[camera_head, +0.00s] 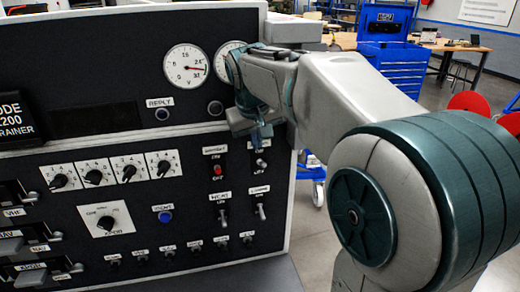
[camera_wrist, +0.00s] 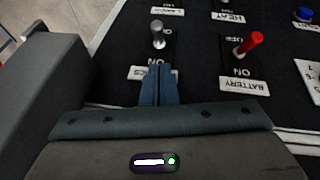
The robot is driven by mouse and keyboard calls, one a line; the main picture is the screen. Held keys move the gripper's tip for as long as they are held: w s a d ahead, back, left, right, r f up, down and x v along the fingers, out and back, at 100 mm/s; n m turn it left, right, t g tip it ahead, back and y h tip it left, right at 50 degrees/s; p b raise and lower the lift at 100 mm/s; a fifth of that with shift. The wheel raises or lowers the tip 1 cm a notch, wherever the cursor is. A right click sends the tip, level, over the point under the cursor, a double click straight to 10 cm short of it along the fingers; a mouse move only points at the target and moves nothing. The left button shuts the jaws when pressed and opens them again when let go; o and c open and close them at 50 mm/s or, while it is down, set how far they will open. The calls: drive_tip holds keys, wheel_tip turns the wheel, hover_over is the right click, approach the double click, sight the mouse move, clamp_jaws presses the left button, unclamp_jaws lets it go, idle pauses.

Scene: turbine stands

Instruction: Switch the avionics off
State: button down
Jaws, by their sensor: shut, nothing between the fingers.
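A silver toggle switch (camera_wrist: 158,36) sits just beyond my fingertips in the wrist view. Its name label is mostly covered by the fingers, with ON and a partly hidden OFF marked beside the lever. The lever stands out from the panel; I cannot tell for sure which way it is set. In the head view the toggle (camera_head: 262,164) shows just below my gripper (camera_head: 262,138). In the wrist view my gripper (camera_wrist: 159,72) is shut and empty, its fingertips apart from the lever in the picture.
A red-tipped BATTERY switch (camera_wrist: 251,42) stands close beside the silver one. Other toggles (camera_head: 223,215), a blue button (camera_head: 165,217), rotary knobs (camera_head: 95,176) and dials (camera_head: 187,67) fill the black panel (camera_head: 185,270). A blue tool cabinet (camera_head: 391,68) stands behind.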

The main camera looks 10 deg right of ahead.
sight(261, 164)
drive_tip(key=shift+s+d+f, duration=0.25)
drive_tip(key=shift+s+f, duration=0.35)
drive_tip(key=shift+f, duration=0.15)
drive_tip(key=shift+s+d+f, duration=0.1)
drive_tip(key=shift+s+f, duration=0.05)
drive_tip(key=shift+f, duration=0.4)
drive_tip(key=shift+f, duration=0.15)
